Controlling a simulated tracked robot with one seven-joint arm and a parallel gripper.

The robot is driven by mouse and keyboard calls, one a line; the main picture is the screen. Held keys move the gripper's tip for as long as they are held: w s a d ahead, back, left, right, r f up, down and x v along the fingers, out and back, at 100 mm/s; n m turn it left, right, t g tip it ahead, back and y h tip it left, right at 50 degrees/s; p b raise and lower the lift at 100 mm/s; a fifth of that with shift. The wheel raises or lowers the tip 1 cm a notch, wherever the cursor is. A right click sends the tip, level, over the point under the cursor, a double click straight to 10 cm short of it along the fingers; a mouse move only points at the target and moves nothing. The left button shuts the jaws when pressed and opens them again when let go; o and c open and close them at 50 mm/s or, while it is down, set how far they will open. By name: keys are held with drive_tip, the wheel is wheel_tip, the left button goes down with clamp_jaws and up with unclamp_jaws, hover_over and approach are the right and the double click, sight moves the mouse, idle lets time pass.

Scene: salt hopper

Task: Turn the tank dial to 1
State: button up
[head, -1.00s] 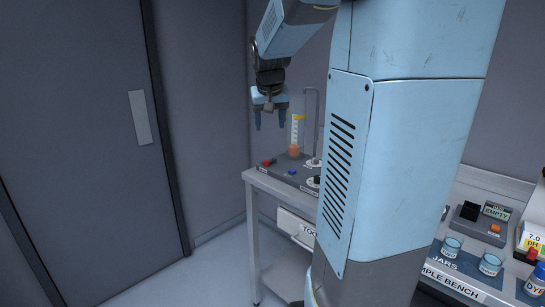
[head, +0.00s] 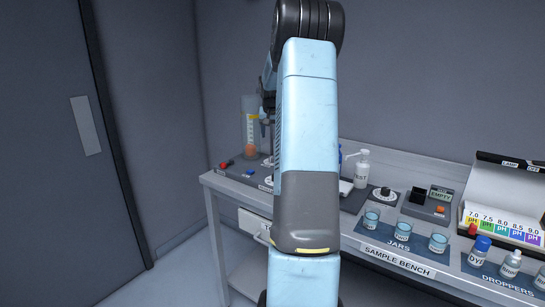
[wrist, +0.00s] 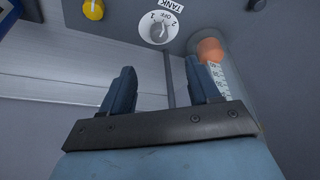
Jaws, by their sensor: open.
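The tank dial (wrist: 158,28) shows in the wrist view as a white disc with a grey knob. It is marked 1, OFF and 2, beside a TANK label. The knob's exact setting is too small to tell. My gripper (wrist: 160,68) is open and empty, its two fingers apart, with the dial past the fingertips near the top of the view. The fingers do not touch the dial. In the head view my arm hides most of the gripper; one finger (head: 264,130) shows near the clear cylinder.
A clear graduated cylinder with an orange float (wrist: 210,48) stands close to my right finger. A yellow knob (wrist: 93,10) is left of the dial. The sample bench holds several jars (head: 404,229), a pump bottle (head: 362,167) and a pH chart box (head: 505,205) to the right.

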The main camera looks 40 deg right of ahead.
drive_tip(key=x, duration=1.4)
drive_tip(key=shift+d, duration=0.15)
drive_tip(key=shift+c, duration=0.2)
drive_tip(key=c, duration=1)
drive_tip(key=shift+n, duration=0.3)
drive_tip(key=n, duration=0.2)
drive_tip(key=n+y, duration=0.1)
drive_tip(key=n, duration=0.1)
drive_tip(key=shift+s+d+t+y, duration=0.1)
drive_tip(key=shift+d+t+y, duration=0.05)
drive_tip(key=shift+t+y, duration=0.2)
drive_tip(key=shift+r+n+t+y, duration=0.15)
drive_tip(key=shift+n+y, duration=0.25)
drive_tip(key=shift+n, duration=0.65)
drive_tip(key=shift+f+n+t+y, duration=0.1)
drive_tip(key=shift+n+y, duration=0.25)
drive_tip(key=shift+n, duration=0.7)
drive_tip(key=o, duration=1)
drive_tip(key=shift+d, duration=0.1)
